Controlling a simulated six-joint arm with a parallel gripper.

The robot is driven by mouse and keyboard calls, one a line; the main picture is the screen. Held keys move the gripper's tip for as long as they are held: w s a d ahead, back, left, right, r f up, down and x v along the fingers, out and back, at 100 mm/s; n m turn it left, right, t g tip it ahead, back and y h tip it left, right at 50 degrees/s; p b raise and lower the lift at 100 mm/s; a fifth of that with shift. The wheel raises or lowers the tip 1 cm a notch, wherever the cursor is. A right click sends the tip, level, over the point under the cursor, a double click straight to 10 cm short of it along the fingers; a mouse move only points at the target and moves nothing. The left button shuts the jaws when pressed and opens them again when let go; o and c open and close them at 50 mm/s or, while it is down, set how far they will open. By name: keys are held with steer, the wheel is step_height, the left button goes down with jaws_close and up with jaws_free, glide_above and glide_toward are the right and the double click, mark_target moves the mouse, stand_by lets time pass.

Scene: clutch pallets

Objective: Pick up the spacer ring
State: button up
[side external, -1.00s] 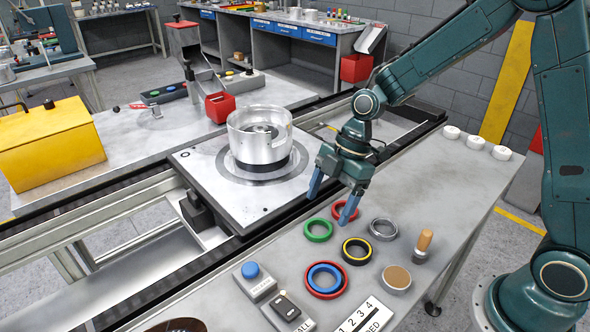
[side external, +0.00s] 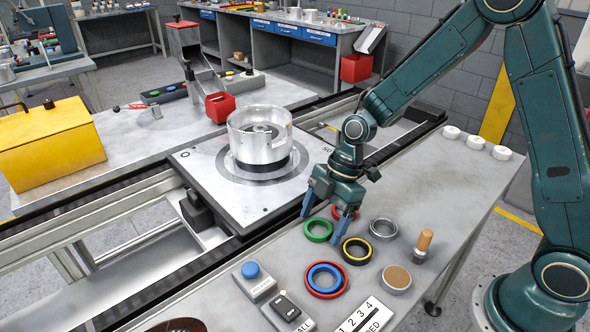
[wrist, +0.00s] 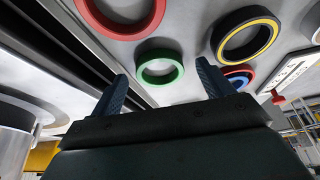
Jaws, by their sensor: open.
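Several rings lie flat on the bench, and I cannot tell by look which one is the spacer ring. A green ring (side external: 318,239) lies nearest my gripper (side external: 321,228), which is open and empty with its fingers pointing down. In the wrist view the green ring (wrist: 160,83) shows between the two fingertips, apart from them. A red ring (side external: 335,212) is partly hidden behind the gripper. A black ring with a yellow band (side external: 357,263) lies to the right of the green one. A silver ring (side external: 383,239) lies further right. A blue ring (side external: 312,280) lies inside a larger red ring (side external: 326,295).
A metal housing (side external: 245,140) stands on a pallet (side external: 200,172) behind the rings. A wooden-handled tool (side external: 424,241) and a round tan-topped piece (side external: 397,278) stand to the right. A blue button box (side external: 254,281) and a numbered plate (side external: 365,318) are in front.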

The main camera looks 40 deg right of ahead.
steer(key=c, duration=1.1)
steer(key=shift+o, duration=0.2)
steer(key=shift+r, duration=0.15)
step_height(320, 180, up, 20)
